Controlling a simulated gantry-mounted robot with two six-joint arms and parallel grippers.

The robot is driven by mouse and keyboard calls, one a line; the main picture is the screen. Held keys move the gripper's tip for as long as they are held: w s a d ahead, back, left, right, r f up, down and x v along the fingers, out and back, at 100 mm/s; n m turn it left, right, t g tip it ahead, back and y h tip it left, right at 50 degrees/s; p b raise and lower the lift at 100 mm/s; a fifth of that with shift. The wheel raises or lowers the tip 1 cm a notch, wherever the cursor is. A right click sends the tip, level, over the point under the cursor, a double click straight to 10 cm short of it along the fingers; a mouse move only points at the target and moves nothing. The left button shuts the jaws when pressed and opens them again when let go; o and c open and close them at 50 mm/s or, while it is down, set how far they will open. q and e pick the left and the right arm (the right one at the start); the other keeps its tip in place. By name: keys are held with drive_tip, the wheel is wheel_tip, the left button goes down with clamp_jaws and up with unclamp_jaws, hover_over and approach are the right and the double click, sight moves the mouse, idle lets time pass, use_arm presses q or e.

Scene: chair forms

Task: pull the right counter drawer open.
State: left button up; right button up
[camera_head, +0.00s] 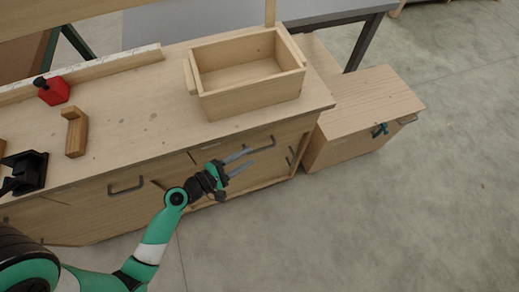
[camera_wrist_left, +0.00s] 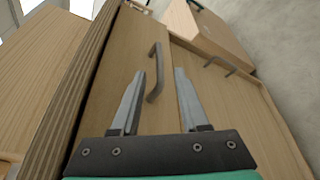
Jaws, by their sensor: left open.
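The right counter drawer (camera_head: 225,151) is in the wooden counter's front and looks shut. Its dark grey bar handle (camera_head: 262,146) is near the right end of the front. My left gripper (camera_head: 243,161) is open in front of this drawer, just below and left of the handle. In the left wrist view, the handle (camera_wrist_left: 155,72) shows between and beyond the two open fingers (camera_wrist_left: 158,80), close to the left finger. I cannot tell if they touch. Nothing is held. My right gripper is not in view.
The counter top (camera_head: 150,120) holds an open wooden box (camera_head: 250,100), a red object (camera_head: 53,91), a wooden block (camera_head: 76,132) and a black holder (camera_head: 25,172). A left drawer handle (camera_head: 127,187) and a wooden cabinet (camera_head: 365,110) flank the area. The floor in front is clear.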

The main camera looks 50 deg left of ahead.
sight(260, 149)
use_arm(q)
drive_tip(key=x, duration=0.6)
drive_tip(key=shift+w+b, duration=0.1)
drive_tip(key=shift+b, duration=0.3)
clamp_jaws()
idle(0.9)
